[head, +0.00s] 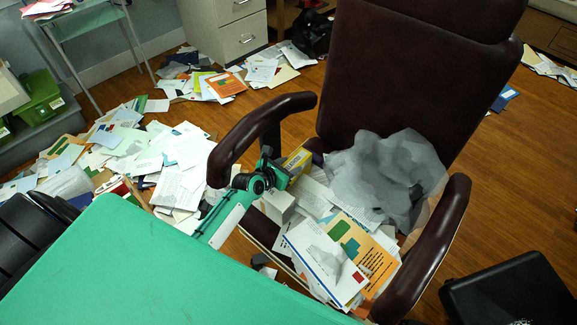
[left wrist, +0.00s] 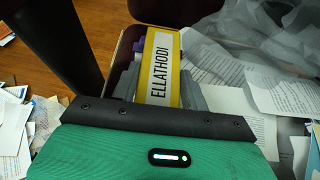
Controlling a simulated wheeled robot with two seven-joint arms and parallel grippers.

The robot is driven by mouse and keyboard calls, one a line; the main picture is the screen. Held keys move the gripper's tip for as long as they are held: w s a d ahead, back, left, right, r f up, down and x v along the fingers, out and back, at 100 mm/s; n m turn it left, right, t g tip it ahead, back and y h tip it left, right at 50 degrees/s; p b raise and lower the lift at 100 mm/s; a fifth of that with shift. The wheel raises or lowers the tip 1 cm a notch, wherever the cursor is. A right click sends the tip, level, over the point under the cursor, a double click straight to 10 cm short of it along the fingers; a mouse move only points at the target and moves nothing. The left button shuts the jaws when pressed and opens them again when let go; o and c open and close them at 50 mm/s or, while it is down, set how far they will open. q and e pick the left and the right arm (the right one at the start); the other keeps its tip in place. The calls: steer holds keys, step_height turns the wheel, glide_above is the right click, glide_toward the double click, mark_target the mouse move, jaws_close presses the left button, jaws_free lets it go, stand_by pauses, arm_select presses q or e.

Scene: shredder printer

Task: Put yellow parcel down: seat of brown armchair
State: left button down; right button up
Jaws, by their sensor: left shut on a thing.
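The brown armchair (head: 395,75) faces me, its seat mostly covered by papers and envelopes. My left gripper (head: 285,175) reaches over the chair's left armrest side. It is shut on the yellow parcel (head: 299,157), near the seat's back left corner. In the left wrist view the yellow parcel (left wrist: 175,92) stands on edge between the grey fingers (left wrist: 160,98), with a white label reading "ELLATHODI". Its lower part is hidden, and I cannot tell whether it touches the seat. My right gripper is not in view.
Crumpled grey translucent sheeting (head: 385,175) lies on the right of the seat. The left armrest (head: 255,125) stands close to my gripper. Loose papers (head: 180,155) cover the floor at left. A black case (head: 510,292) lies at lower right.

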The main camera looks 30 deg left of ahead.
arm_select(q)
steer(key=shift+f, duration=0.55)
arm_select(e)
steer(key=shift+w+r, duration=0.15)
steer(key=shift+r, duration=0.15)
arm_select(q)
steer(key=c, duration=0.7)
jaws_free()
steer(key=shift+s+f, duration=0.1)
steer(key=shift+r, duration=0.4)
steer(key=p+v, duration=0.1)
steer(key=v, duration=0.5)
steer(key=p+v, duration=0.1)
steer(key=v, duration=0.5)
steer(key=shift+r, duration=0.25)
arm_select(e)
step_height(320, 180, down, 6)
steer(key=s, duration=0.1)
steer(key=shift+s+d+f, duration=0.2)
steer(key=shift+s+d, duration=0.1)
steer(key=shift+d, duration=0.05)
